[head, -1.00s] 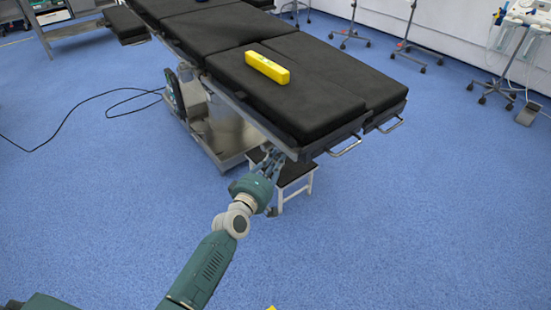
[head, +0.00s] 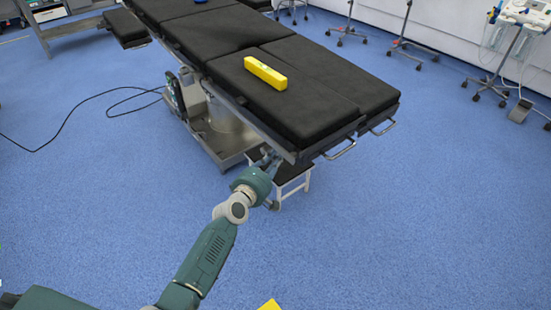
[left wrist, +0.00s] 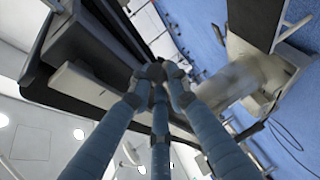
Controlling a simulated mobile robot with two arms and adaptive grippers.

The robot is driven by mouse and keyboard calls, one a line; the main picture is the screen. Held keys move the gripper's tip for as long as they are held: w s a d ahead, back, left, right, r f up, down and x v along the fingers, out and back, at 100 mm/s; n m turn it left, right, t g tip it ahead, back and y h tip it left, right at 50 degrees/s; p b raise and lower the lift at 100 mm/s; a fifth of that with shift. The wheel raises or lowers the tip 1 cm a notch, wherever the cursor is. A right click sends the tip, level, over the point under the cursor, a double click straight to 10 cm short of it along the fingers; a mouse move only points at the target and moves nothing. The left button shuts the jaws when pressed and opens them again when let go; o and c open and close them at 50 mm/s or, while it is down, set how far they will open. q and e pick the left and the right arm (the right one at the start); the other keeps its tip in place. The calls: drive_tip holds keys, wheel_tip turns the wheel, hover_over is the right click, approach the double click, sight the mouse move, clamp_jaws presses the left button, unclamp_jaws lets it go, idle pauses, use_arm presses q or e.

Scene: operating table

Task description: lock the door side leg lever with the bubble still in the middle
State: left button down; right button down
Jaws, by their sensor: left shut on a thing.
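A yellow spirit level (head: 265,73) lies on the black leg section (head: 335,82) of the operating table; its bubble is too small to read. My left gripper (head: 272,160) reaches up to the underside of the leg section, by its near left edge. In the left wrist view its three blue fingers (left wrist: 160,78) come together below the table's frame. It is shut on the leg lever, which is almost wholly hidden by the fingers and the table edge. My right gripper is not in view.
A small step stool (head: 292,176) stands on the floor just behind my left gripper. The table's metal base (head: 222,137) is further back. A black cable (head: 75,118) lies on the left. Wheeled stands are at the back right. The blue floor on the right is clear.

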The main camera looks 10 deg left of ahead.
use_arm(q)
drive_tip(key=shift+d+r, duration=0.1)
drive_tip(key=shift+r, duration=0.15)
drive_tip(key=c, duration=1.7)
unclamp_jaws()
drive_tip(key=shift+s, duration=0.2)
drive_tip(key=v, duration=0.8)
